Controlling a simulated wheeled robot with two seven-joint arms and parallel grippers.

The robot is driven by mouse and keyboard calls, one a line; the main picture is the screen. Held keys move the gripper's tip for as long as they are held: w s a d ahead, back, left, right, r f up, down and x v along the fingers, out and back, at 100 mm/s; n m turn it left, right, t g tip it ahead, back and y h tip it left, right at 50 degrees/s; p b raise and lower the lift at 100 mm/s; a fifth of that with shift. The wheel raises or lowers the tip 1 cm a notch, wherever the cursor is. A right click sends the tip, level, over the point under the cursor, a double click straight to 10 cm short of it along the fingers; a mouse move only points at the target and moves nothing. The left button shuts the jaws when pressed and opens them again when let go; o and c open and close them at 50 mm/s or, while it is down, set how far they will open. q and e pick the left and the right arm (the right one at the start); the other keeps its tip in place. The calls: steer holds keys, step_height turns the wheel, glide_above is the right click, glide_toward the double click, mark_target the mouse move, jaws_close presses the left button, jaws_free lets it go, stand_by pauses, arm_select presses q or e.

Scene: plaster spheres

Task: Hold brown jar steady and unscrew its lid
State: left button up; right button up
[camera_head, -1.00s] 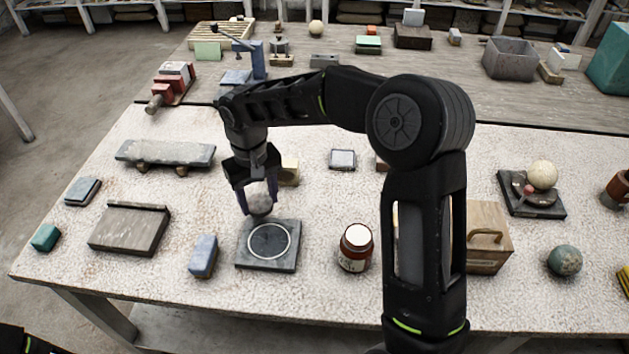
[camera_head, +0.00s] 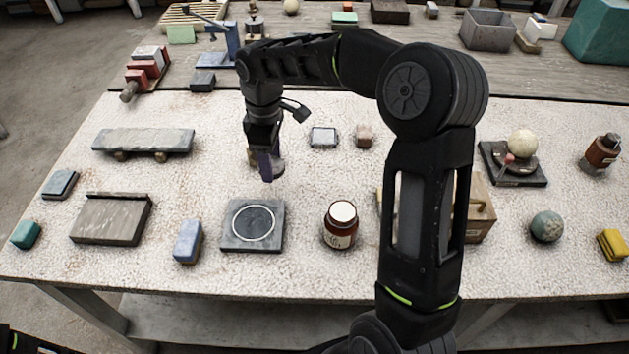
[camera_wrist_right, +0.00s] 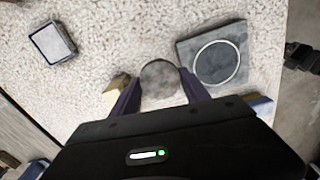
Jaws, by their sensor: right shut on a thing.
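A brown jar (camera_head: 340,232) with a white lid stands upright on the table, right of the ring-marked grey plate (camera_head: 233,241). No gripper touches it. A second brown jar (camera_head: 602,152) with a dark top is at the far right. My right gripper (camera_head: 268,170) is shut on a grey plaster sphere (camera_wrist_right: 160,79), held above the table behind the plate. Its fingers hide part of the sphere in the head view. A piece of my left arm shows at the bottom left corner; its fingers cannot be made out.
A wooden box (camera_head: 482,222) with a handle is partly behind my right arm. A blue block (camera_head: 188,241) lies left of the plate. A pale sphere on a stand (camera_head: 522,143) and a green sphere (camera_head: 546,226) are at right. Bare table separates the plate and white-lidded jar.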

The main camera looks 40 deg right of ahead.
steer(key=s+d+r+n, duration=0.3)
steer(key=d+n, duration=0.6)
steer(key=n, duration=0.3)
steer(key=shift+d+b, duration=0.25)
steer(key=shift+b, duration=0.05)
steer(key=shift+s+f, duration=0.1)
glide_above(315, 181)
steer(key=shift+f+p, duration=0.3)
steer(key=shift+f, duration=2.85)
steer(key=shift+f, duration=1.85)
steer(key=shift+f, duration=0.15)
steer(key=o, duration=1.6)
steer(key=shift+c, duration=0.2)
